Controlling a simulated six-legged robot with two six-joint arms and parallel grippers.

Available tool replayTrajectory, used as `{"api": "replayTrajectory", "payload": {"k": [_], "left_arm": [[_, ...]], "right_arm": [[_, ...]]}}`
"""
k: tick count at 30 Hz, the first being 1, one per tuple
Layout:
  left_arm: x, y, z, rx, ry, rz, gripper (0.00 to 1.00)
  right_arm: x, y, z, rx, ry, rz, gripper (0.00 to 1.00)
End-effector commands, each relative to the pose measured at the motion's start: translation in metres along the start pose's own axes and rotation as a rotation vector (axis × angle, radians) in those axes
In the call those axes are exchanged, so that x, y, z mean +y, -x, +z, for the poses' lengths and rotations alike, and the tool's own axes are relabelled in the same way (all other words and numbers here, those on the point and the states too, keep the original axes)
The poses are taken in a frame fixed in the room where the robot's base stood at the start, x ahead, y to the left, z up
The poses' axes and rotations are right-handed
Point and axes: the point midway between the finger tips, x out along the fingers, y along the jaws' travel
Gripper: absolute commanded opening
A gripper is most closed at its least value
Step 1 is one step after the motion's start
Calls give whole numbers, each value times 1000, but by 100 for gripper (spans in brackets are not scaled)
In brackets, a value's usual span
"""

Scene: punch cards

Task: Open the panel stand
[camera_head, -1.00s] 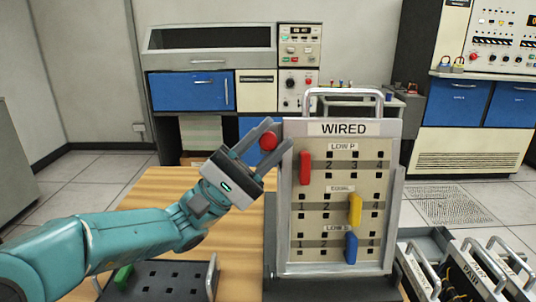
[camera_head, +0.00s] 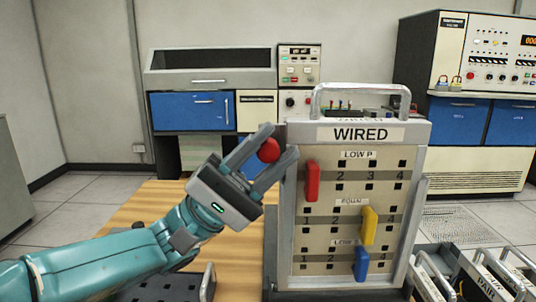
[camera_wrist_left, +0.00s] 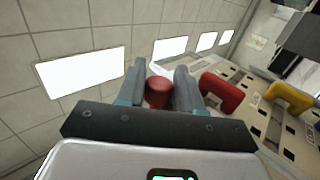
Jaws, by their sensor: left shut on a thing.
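The panel stand (camera_head: 282,240) is a grey metal frame holding a beige panel (camera_head: 339,190) labelled WIRED, with a metal handle on top. A red peg (camera_head: 312,181), a yellow peg (camera_head: 369,227) and a blue peg (camera_head: 361,264) sit in its rows of holes. A round red knob (camera_head: 268,150) is at the panel's upper left side. My left gripper (camera_head: 277,143) is shut on this knob; in the left wrist view the red knob (camera_wrist_left: 158,92) shows between the fingers. The knob's join to the stand is hidden. My right gripper is not in view.
A wooden table top (camera_head: 140,205) lies under my left arm, with a dark holed tray (camera_head: 165,288) at its front. Handled panels (camera_head: 497,290), one labelled PAIR, stand at the lower right. Consoles with blue drawers line the back.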

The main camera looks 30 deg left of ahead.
Motion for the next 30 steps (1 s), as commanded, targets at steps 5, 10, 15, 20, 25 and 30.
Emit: {"api": "replayTrajectory", "payload": {"k": [5, 10, 15, 20, 25, 30], "left_arm": [[1, -1, 2, -7, -3, 1, 0], [0, 0, 2, -8, -3, 0, 55], [0, 0, 2, -6, -1, 0, 55], [-1, 3, 1, -3, -1, -1, 55], [-1, 29, 0, 2, -3, -2, 55], [-1, 69, -1, 3, -3, -2, 55]], "right_arm": [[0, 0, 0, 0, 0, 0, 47], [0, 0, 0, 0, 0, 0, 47], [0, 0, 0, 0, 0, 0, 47], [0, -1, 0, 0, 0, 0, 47], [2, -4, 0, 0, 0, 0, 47], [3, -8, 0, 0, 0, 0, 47]]}}
